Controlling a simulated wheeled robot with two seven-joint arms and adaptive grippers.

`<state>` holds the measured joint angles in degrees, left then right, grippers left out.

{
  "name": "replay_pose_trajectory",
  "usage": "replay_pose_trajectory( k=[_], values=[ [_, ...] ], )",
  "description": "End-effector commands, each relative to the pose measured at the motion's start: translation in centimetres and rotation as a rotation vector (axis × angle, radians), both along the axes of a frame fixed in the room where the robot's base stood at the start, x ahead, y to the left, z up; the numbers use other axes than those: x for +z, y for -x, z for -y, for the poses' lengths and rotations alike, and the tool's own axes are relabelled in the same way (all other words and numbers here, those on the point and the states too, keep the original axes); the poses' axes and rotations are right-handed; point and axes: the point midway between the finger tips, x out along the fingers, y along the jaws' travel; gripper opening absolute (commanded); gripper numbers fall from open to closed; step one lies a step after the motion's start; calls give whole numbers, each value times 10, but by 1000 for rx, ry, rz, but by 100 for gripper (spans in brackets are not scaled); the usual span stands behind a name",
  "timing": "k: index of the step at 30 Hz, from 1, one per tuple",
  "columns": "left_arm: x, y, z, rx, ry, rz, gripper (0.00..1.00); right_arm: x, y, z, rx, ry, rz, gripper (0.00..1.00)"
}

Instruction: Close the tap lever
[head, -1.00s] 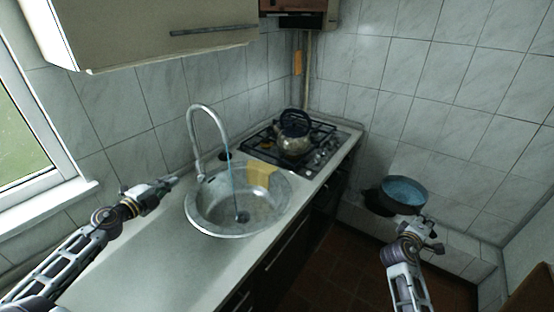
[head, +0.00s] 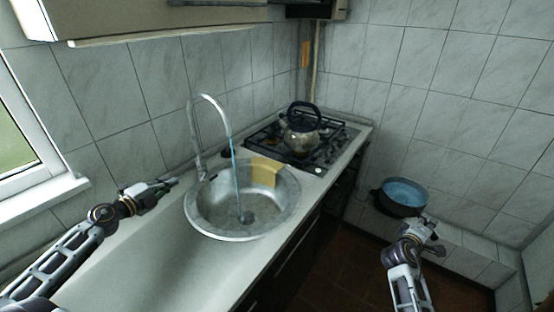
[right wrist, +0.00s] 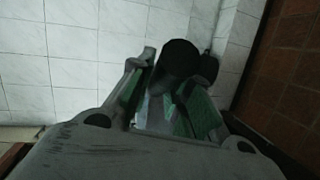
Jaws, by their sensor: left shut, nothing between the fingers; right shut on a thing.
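The tap (head: 193,130) is a tall curved metal spout at the back left rim of the round sink (head: 215,234). A thin blue stream of water (head: 236,178) runs from its end into the basin. The tap lever is too small to make out clearly near the spout's base. My left gripper (head: 172,183) is shut and empty, left of the sink and apart from the tap. My right gripper (head: 432,236) is shut on a dark pot (head: 390,207) filled with blue water, held clear of the counter on the right. The right wrist view shows a dark part between the fingers (right wrist: 170,95).
A yellow cloth or sponge (head: 266,168) lies on the sink's back right edge. A kettle (head: 301,135) stands on the gas hob (head: 335,140) beyond the sink. The counter (head: 160,250) in front of the sink is clear. A window is at left, and a cabinet hangs above.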

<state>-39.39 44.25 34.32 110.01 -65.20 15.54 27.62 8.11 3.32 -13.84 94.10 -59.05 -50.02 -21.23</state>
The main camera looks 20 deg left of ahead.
Motion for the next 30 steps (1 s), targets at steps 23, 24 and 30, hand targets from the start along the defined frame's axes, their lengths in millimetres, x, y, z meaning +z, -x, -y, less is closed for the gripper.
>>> replay_pose_trajectory(
  k=[23, 24, 30],
  values=[
    [-13, 0, 0, -1, -2, -1, 0, -7, -2, 0, 2, -1, 13, 0],
    [-13, 0, 0, -1, -2, -1, 0, -7, -2, 0, 2, -1, 13, 0],
    [-13, -4, 1, -2, -2, -1, 0, -7, -2, 0, 2, -1, 13, 0]
  ],
)
